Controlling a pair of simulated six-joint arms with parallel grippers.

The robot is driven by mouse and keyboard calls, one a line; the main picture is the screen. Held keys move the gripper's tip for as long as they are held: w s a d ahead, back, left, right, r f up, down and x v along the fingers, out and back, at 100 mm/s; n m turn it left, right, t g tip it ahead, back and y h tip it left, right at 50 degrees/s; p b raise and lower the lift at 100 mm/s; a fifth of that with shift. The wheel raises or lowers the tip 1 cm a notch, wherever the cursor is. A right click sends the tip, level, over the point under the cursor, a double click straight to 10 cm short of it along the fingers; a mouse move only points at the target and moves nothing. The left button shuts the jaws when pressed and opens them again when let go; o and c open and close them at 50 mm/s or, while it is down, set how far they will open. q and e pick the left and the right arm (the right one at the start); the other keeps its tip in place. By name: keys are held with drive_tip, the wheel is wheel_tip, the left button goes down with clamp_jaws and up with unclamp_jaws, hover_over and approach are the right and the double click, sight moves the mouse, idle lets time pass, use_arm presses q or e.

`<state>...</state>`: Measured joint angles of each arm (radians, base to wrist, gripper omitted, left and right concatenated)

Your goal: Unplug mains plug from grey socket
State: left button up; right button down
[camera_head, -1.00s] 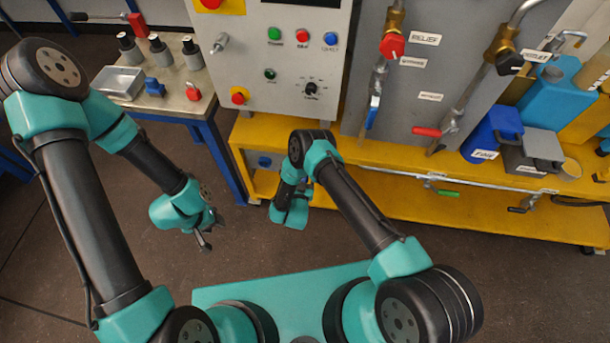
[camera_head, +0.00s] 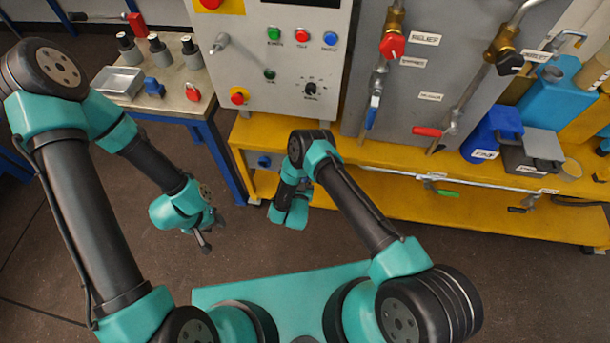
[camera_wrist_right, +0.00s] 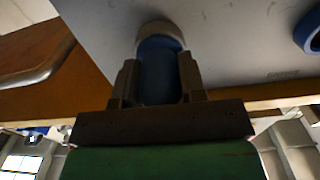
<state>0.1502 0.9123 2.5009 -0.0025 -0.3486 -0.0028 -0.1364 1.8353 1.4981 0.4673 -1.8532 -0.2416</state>
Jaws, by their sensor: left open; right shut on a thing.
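The mains plug (camera_wrist_right: 160,75) is a blue cylinder in the right wrist view. Its far end meets a pale grey round socket (camera_wrist_right: 160,29) on a light grey panel. No gap between plug and socket can be made out. My right gripper (camera_wrist_right: 158,82) is shut on the plug, with one dark finger on each side. In the head view, my right arm's wrist hides the plug, the grey socket and the fingertips. My left gripper (camera_head: 207,236) is open and empty, hanging above the floor left of my right arm.
A blue ring-shaped fitting (camera_wrist_right: 312,30) sits right of the plug in the wrist view. In the head view, a yellow bench frame (camera_head: 400,205) is beyond my right arm. A small table (camera_head: 165,100) with a metal tray (camera_head: 119,83) stands at the upper left. Floor around my left gripper is clear.

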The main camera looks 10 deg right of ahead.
drive_tip(key=shift+v, duration=1.2)
drive_tip(key=shift+s, duration=0.1)
drive_tip(key=v, duration=0.4)
